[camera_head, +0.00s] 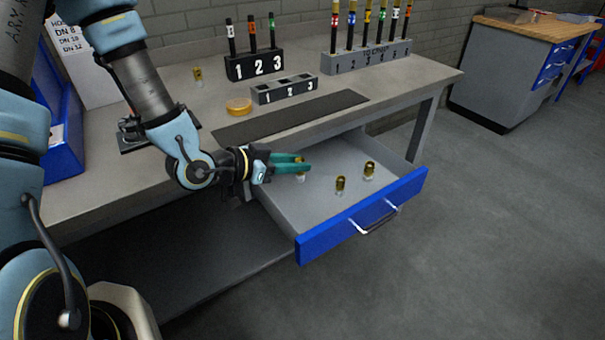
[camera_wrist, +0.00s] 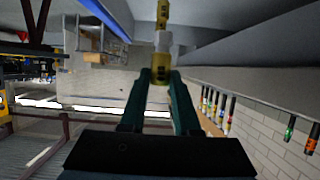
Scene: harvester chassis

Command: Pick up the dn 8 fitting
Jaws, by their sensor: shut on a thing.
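My gripper (camera_head: 302,167) has green fingers and reaches over the open drawer (camera_head: 284,208) from the left. It is shut on a small gold and white fitting (camera_head: 300,174). In the wrist view the fitting (camera_wrist: 161,68) sits between the fingertips (camera_wrist: 160,77), with dark marks on its gold part that I cannot read.
The drawer's blue front (camera_head: 362,219) is pulled out from the workbench (camera_head: 420,72). On the bench stand a numbered black block (camera_head: 254,66), a grey block (camera_head: 284,89), a gold disc (camera_head: 239,106) and another gold fitting (camera_head: 197,75). A dark mat (camera_head: 290,117) lies near the edge.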

